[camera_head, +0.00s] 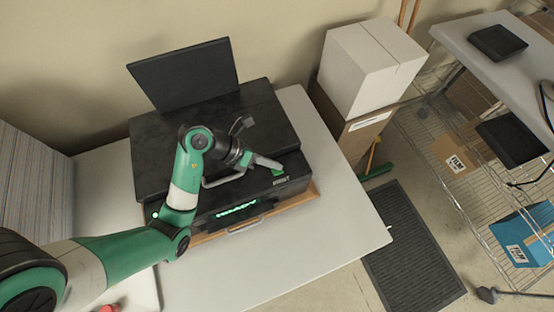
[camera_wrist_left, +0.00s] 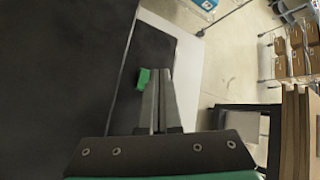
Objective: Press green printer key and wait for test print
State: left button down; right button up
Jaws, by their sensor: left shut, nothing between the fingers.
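The black printer (camera_head: 262,115) stands on a light table, its rear panel raised. The green key (camera_head: 278,173) is at the right end of the printer's front. A small display (camera_head: 237,210) on the front glows with green lettering. My left gripper (camera_head: 279,166) is shut and empty, its fingertips right at the key. In the left wrist view the green key (camera_wrist_left: 142,79) shows just left of the closed fingertips (camera_wrist_left: 160,75). I cannot tell whether they touch it. No printed sheet shows in the visible part of the printer's front. My right gripper is not in view.
The table top (camera_head: 335,200) is clear to the right of the printer. White and brown boxes (camera_head: 365,70) are stacked behind it at the right. A wire rack (camera_head: 465,190) with boxes stands farther right. A dark mat (camera_head: 412,250) lies on the floor.

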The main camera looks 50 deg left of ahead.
pick_arm(q)
jog(key=shift+f, duration=0.2)
dwell(0.6)
jog(key=shift+f, duration=0.25)
